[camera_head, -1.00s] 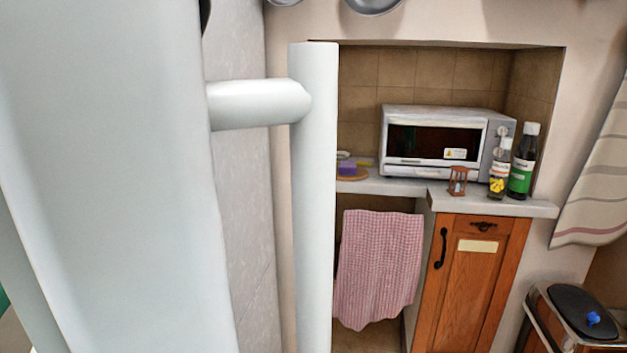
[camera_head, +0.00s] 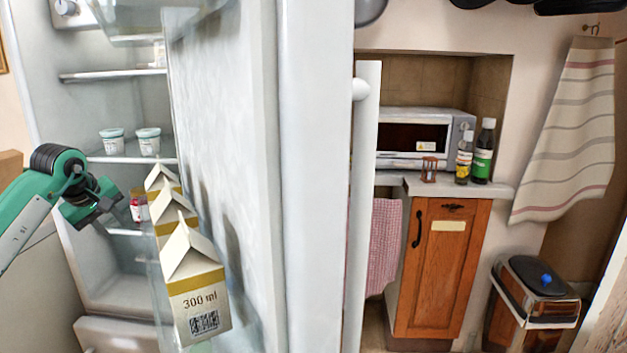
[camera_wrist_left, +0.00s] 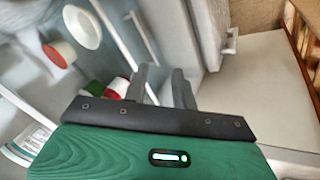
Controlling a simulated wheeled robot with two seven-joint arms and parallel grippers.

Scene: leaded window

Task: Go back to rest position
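My left gripper (camera_head: 108,208) is in front of the open fridge (camera_head: 95,250), at the left of the head view, beside the door shelf. In the left wrist view its two grey fingers (camera_wrist_left: 163,85) stand apart with nothing held between them. The fridge door (camera_head: 320,200) stands open, with its long handle (camera_head: 366,200) on the right side. My right gripper is in neither current view.
Several cartons (camera_head: 197,290) stand in the door shelf near my left gripper. Two white tubs (camera_head: 148,142) sit on a fridge shelf, and a red-and-white container (camera_head: 139,210) is close by. A microwave (camera_head: 412,140) and wooden cabinet (camera_head: 433,270) are at the right.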

